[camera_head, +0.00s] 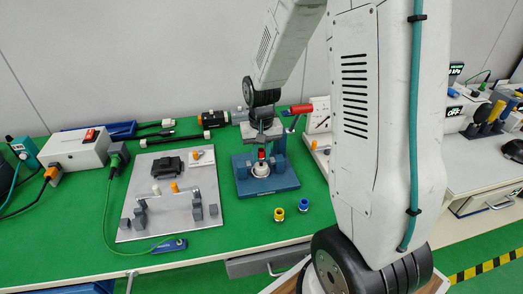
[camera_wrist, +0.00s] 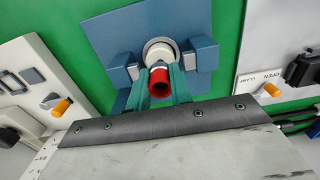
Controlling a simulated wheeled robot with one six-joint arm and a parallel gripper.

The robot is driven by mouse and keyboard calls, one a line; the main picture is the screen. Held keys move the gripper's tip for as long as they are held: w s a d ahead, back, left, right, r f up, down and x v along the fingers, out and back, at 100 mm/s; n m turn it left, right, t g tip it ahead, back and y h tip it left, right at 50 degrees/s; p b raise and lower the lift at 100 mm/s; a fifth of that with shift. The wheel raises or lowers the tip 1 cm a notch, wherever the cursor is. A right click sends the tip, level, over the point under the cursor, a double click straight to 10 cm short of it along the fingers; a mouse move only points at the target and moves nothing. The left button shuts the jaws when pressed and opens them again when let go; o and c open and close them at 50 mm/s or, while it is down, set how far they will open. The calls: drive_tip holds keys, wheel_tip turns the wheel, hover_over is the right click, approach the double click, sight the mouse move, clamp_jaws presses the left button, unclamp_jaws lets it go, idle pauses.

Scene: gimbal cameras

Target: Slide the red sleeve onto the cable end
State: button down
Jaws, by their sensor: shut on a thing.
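My gripper (camera_head: 262,143) points down over a blue fixture (camera_head: 284,181) on the green bench. It is shut on the red sleeve (camera_head: 262,153), a short tube. In the wrist view the red sleeve (camera_wrist: 160,86) sits between the two green fingers (camera_wrist: 180,85), its open end towards the camera. Directly below is a round white piece (camera_wrist: 158,52) on the blue fixture (camera_wrist: 200,22). I cannot tell whether this white piece holds the cable end, or whether the sleeve touches it. The sleeve and fingers hide part of it.
A yellow ring (camera_head: 279,214) and a blue ring (camera_head: 304,205) lie in front of the fixture. A grey board (camera_head: 150,222) with clips and orange knobs lies to the left. A white box (camera_head: 75,150) stands farther left. The front left bench is mostly clear.

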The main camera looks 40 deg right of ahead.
sight(261, 153)
drive_tip(key=shift+f, duration=1.05)
drive_tip(key=c, duration=1.2)
unclamp_jaws()
drive_tip(key=shift+o, duration=0.2)
drive_tip(key=shift+r, duration=3.95)
